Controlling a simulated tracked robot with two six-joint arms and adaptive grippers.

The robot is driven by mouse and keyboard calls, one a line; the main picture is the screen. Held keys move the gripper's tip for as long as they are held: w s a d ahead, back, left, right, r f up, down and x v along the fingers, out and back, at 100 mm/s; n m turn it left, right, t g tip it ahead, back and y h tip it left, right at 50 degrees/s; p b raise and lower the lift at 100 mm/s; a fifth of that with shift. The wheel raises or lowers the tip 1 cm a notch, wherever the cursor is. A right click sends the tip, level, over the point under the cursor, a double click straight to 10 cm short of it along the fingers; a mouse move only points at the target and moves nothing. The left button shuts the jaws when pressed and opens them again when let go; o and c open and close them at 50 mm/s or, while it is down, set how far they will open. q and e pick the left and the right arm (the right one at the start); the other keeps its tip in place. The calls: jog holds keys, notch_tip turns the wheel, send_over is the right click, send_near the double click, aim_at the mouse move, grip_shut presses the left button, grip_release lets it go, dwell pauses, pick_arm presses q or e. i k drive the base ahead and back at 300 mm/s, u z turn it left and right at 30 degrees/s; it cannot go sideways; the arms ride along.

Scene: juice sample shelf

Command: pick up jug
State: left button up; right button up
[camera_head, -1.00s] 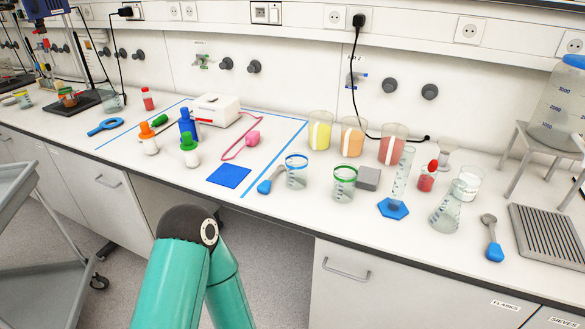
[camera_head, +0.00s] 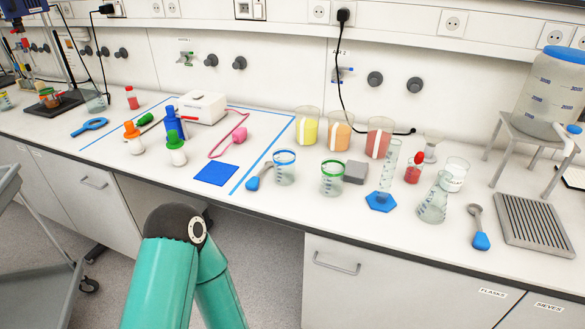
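Three clear jugs with pale vertical strips stand in a row on the lab bench near the wall. They hold yellow liquid (camera_head: 302,130), orange liquid (camera_head: 333,134) and red liquid (camera_head: 387,140). Which one the task means I cannot tell. A teal arm of mine with a dark joint rises at the bottom left of centre, in front of the bench. Neither of my grippers shows in the picture, so I cannot see what they hold.
In front of the jugs stand a blue-rimmed beaker (camera_head: 285,170), a green-rimmed beaker (camera_head: 331,180), a grey block (camera_head: 355,173), a measuring cylinder (camera_head: 387,175) and a conical flask (camera_head: 434,202). A grooved grey rack (camera_head: 535,226) lies at right. Bare bench lies along the front edge.

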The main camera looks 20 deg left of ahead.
aim_at(380, 129)
jog(key=u, duration=1.7)
jog(key=i, duration=0.1)
jog(key=z, duration=3.05)
jog(key=k, duration=1.45)
jog(key=u, duration=1.35)
jog(key=i, duration=1.05)
